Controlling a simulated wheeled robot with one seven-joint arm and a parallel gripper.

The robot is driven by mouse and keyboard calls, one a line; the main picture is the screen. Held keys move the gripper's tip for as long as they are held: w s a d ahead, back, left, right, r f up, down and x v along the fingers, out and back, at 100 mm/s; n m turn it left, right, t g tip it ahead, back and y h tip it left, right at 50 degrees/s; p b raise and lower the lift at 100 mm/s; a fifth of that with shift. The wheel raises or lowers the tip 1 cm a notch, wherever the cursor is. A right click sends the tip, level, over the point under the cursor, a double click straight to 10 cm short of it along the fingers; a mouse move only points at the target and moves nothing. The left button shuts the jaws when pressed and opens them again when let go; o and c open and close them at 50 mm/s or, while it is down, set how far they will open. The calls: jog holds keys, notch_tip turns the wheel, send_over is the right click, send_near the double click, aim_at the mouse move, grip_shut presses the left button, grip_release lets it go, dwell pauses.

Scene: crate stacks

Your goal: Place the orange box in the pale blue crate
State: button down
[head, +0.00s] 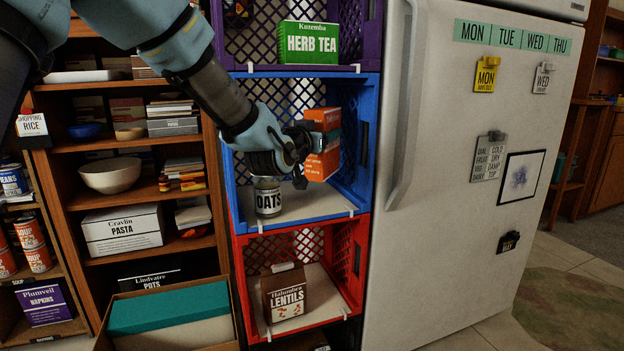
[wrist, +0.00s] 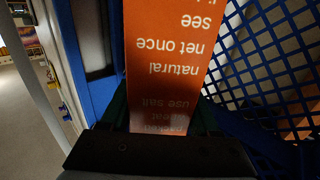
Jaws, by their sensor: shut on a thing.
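The orange box (head: 325,143) is held in my gripper (head: 303,157), inside or at the mouth of a blue crate (head: 371,125); I cannot tell how deep. The box looks clear of the crate floor and somewhat tilted. In the wrist view the orange box (wrist: 172,60) stands between my fingers, its lettering upside down, with the blue lattice wall (wrist: 275,60) to its right. My gripper (wrist: 160,118) is shut on it. The crate is a strong blue; I see no clearly paler one.
An OATS can (head: 268,197) stands at the crate's left, below my gripper. A purple crate (head: 368,25) with a HERB TEA box (head: 307,43) is above; a red crate (head: 357,265) with a LENTILS box (head: 287,294) is below. A fridge (head: 440,210) stands right, shelves left.

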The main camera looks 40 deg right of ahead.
aim_at(323, 163)
notch_tip(323, 163, down, 8)
jog(key=shift+r+b, duration=0.2)
jog(key=shift+b, duration=0.4)
jog(key=shift+c, duration=0.6)
grip_release()
jog(key=shift+f, duration=0.15)
jog(key=shift+r, duration=0.25)
jog(key=v, duration=1.2)
jog(key=shift+f, duration=0.15)
